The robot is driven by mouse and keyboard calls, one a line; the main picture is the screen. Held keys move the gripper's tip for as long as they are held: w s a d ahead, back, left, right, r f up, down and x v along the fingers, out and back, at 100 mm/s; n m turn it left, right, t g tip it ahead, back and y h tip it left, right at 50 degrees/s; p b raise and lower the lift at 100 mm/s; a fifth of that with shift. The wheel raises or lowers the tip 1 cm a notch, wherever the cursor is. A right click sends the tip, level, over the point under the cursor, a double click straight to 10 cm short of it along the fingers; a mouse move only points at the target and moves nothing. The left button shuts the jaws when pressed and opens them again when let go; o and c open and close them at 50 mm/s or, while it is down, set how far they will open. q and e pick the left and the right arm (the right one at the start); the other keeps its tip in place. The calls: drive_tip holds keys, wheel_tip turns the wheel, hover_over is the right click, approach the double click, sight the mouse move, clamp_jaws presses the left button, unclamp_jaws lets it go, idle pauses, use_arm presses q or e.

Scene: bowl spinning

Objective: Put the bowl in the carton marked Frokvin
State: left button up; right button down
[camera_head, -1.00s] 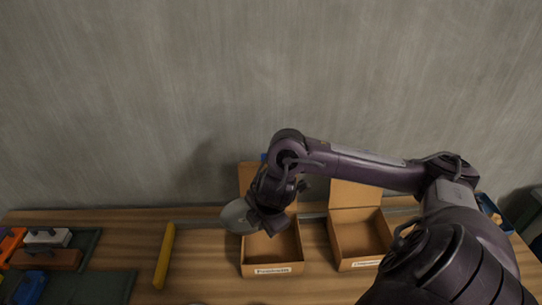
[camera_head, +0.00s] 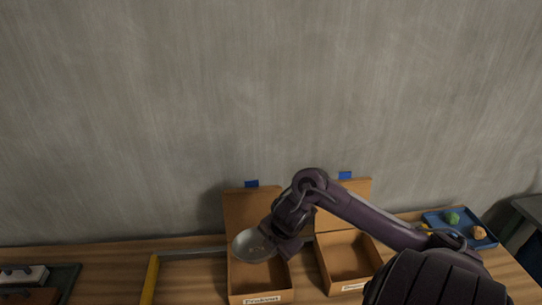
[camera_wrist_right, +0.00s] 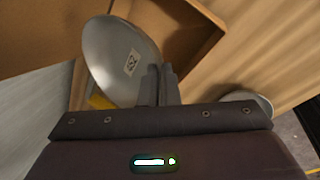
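The grey-white bowl (camera_head: 254,245) is in my right gripper (camera_head: 280,243), tilted, above the left open carton (camera_head: 232,276). In the right wrist view the bowl (camera_wrist_right: 118,62) has a small printed square on it, and my right gripper's fingers (camera_wrist_right: 160,86) are closed at its rim. The left carton's front label (camera_head: 262,299) seems to read Frokvin, though it is small. The right open carton (camera_head: 340,282) has a label too small to read. My left gripper is not in view.
A yellow bar (camera_head: 150,280) lies left of the cartons. A blue tray (camera_head: 442,219) with small objects stands at the right. A dark tray (camera_head: 66,280) is at the far left. In the right wrist view another pale round dish (camera_wrist_right: 246,100) shows.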

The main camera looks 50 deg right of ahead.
drive_tip(key=shift+f+b, duration=2.15)
drive_tip(key=shift+f, duration=4.75)
drive_tip(key=c, duration=1.7)
unclamp_jaws()
drive_tip(key=shift+p+v, duration=1.65)
drive_tip(key=shift+v, duration=4.4)
